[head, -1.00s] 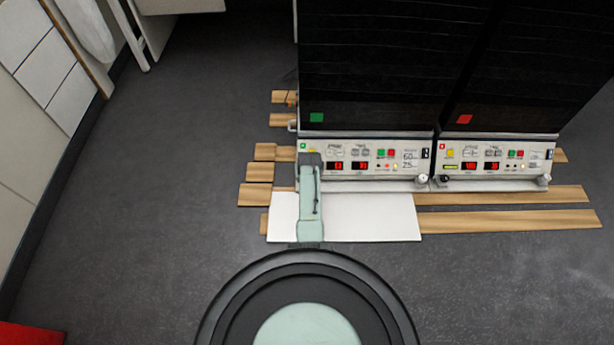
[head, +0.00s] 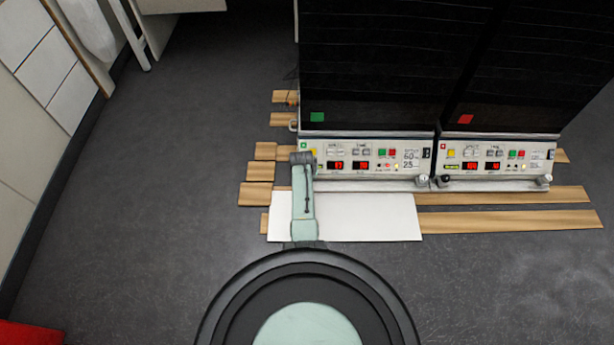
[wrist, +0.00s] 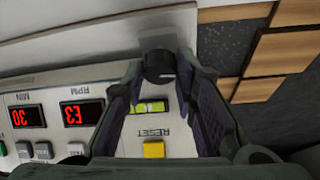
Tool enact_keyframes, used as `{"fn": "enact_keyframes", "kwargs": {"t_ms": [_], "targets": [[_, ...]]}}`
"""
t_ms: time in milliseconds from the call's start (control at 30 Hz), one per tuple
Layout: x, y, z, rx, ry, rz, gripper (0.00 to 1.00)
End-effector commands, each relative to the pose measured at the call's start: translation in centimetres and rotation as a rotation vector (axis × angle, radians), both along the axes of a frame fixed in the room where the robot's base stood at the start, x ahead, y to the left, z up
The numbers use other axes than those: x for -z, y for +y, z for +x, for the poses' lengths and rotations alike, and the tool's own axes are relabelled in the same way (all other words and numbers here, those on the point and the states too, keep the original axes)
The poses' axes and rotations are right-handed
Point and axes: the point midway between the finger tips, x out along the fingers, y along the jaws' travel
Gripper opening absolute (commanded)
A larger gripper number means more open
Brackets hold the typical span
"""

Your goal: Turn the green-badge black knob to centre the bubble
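The green-badge shaker panel (head: 365,158) is the left of two units in the head view. Its black knob (wrist: 160,66) shows in the wrist view at the panel's lower edge; in the head view my arm hides it. My gripper (wrist: 159,62) is open, with one finger on each side of the knob. Narrow gaps seem to show between fingers and knob; contact is hard to tell. The bubble level (wrist: 149,106) is a small yellow-green vial between the fingers.
The red-badge unit (head: 500,155) stands at the right with its own black knob (head: 445,179). A white sheet (head: 370,217) and wooden planks (head: 510,220) lie on the floor in front. A yellow RESET button (wrist: 154,149) sits close to the fingers. Dark floor at the left is clear.

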Motion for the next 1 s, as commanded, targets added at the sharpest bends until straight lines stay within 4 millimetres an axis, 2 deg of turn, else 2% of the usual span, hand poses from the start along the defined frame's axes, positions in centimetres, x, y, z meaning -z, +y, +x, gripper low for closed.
{"fn": "enact_keyframes", "kwargs": {"t_ms": [300,667,833,1000], "targets": [[0.0,0.0,0.0,-0.001,0.0,0.0,0.46],[-0.5,0.0,0.0,-0.001,0.0,0.0,0.46],[-2.6,0.0,0.0,-0.001,-0.002,0.0,0.46],[-6.0,0.0,0.0,0.0,-0.003,0.0,0.46]]}}
